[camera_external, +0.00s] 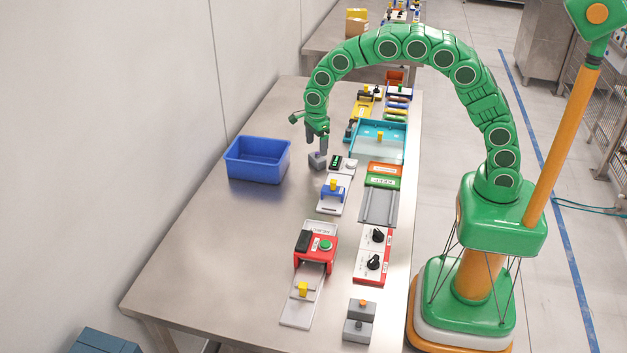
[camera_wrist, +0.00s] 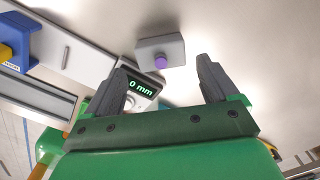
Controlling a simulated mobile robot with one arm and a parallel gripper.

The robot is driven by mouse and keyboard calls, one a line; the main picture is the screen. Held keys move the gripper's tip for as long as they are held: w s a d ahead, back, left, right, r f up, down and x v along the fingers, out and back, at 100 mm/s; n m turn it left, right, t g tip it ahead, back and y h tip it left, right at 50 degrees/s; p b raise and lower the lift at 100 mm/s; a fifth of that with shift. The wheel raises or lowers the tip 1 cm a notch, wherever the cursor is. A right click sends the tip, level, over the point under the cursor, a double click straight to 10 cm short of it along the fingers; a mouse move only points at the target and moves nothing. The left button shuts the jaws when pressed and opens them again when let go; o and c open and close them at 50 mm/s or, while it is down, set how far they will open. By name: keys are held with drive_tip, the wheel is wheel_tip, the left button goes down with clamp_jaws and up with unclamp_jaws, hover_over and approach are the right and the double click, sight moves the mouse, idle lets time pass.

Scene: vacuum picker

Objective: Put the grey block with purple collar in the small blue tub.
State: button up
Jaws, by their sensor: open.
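The grey block with purple collar (camera_external: 317,160) rests on the metal table, right of the blue tub. In the wrist view it (camera_wrist: 161,52) shows its purple collar, lying beyond and between my fingertips, touching neither in that picture. My gripper (camera_external: 317,141) points down just above the block. Its two dark fingers (camera_wrist: 162,78) are spread apart and empty. The small blue tub (camera_external: 258,177) stands at the table's left edge by the wall and looks empty inside.
Several devices line the right side of the table, including a blue clamp (camera_external: 333,190), a teal tray (camera_external: 364,152) and a red machine (camera_external: 315,248). The table's front left is bare.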

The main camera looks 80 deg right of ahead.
sight(317, 154)
drive_tip(key=shift+s+d+f, duration=0.1)
drive_tip(key=shift+f, duration=1.55)
drive_tip(key=shift+d+f, duration=0.1)
drive_tip(key=shift+f, duration=1.55)
drive_tip(key=shift+c, duration=0.4)
drive_tip(key=shift+r, duration=0.15)
drive_tip(key=c, duration=0.8)
